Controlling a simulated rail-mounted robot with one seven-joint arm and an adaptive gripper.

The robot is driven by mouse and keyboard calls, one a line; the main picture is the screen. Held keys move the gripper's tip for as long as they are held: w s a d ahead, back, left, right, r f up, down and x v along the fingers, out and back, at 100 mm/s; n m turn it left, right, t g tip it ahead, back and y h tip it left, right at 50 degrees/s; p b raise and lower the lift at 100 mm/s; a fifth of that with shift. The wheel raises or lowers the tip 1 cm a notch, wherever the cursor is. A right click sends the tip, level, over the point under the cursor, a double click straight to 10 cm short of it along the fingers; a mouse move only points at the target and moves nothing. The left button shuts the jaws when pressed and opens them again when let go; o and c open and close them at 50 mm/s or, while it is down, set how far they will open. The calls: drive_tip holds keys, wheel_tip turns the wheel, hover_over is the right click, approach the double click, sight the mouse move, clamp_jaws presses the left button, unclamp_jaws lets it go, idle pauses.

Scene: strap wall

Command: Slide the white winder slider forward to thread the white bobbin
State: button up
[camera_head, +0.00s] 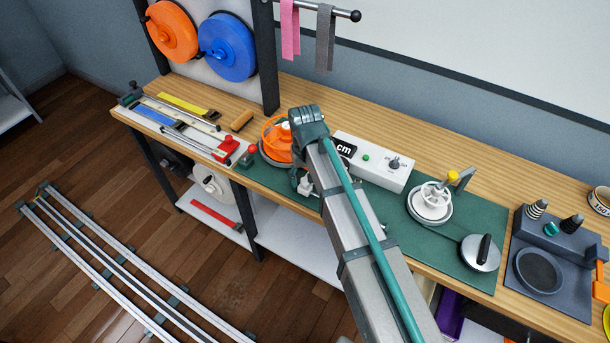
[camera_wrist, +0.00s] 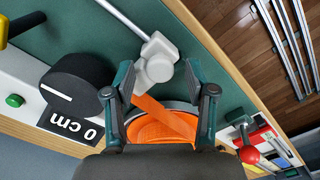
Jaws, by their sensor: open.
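The white bobbin (camera_head: 432,203) stands upright on a round base on the green mat, right of my arm in the head view. A white piece (camera_wrist: 157,57) at the end of a metal rod, apparently the winder slider, lies over the mat in the wrist view. A small white part also shows beside my arm in the head view (camera_head: 305,185). My gripper (camera_wrist: 160,72) is open, its two fingertips on either side of and just short of the white piece. I cannot tell whether they touch it.
An orange strap reel (camera_head: 275,138) sits just under my gripper. A silver disc with black handle (camera_head: 481,252) stands right of the bobbin. Rulers and red parts lie left.

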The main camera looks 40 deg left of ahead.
drive_tip(key=shift+f, duration=0.2)
clamp_jaws()
idle(0.3)
